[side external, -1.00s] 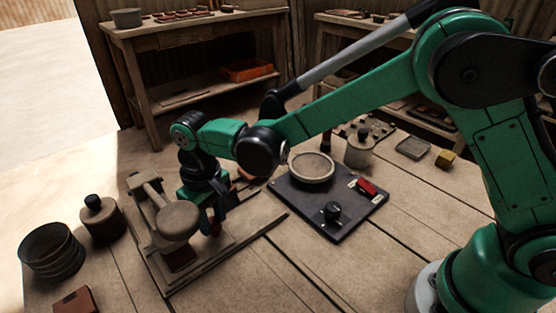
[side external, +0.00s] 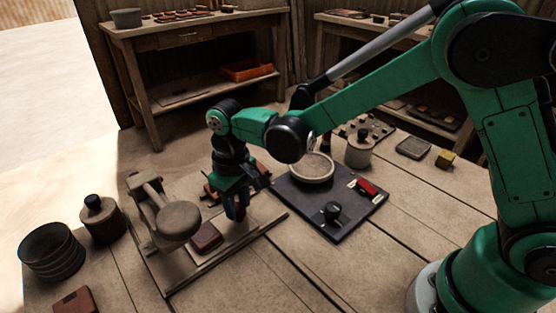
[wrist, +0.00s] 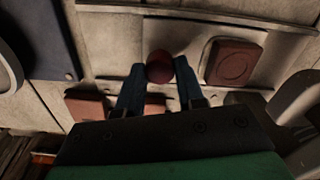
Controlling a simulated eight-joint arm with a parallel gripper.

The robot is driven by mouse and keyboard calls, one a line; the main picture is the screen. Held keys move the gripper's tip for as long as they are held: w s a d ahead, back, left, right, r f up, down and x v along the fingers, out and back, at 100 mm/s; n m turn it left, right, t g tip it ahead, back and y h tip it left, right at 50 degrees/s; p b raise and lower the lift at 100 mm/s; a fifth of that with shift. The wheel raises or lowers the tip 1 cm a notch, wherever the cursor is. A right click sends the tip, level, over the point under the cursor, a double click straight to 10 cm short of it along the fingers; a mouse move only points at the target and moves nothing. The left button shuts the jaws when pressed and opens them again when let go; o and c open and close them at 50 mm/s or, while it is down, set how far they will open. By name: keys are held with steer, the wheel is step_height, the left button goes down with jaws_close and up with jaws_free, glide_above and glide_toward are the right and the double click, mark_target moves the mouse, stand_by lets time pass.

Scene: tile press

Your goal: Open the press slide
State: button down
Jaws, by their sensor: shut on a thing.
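The wooden tile press stands at the left of the side view, with its round press head (side external: 178,221) on a lever arm. The press slide (side external: 236,231) is drawn out to the right from under the head. A red-brown tile (side external: 206,237) sits on the slide, clear of the head; the wrist view shows a round mark on this tile (wrist: 232,62). My gripper (side external: 238,215) is down at the slide's right part. In the wrist view, my gripper (wrist: 160,73) is shut on a round red knob (wrist: 159,67), one finger on each side.
A dark board (side external: 328,200) with a round pale dish (side external: 311,168) and a red block (side external: 367,187) lies to the right. Loose tiles (wrist: 87,105) lie beside the press.

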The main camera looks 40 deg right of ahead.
steer(key=d, duration=0.5)
steer(key=shift+d, duration=0.4)
steer(key=c, duration=0.5)
jaws_free()
steer(key=shift+c, duration=0.2)
step_height(320, 180, up, 6)
steer(key=shift+f, duration=0.15)
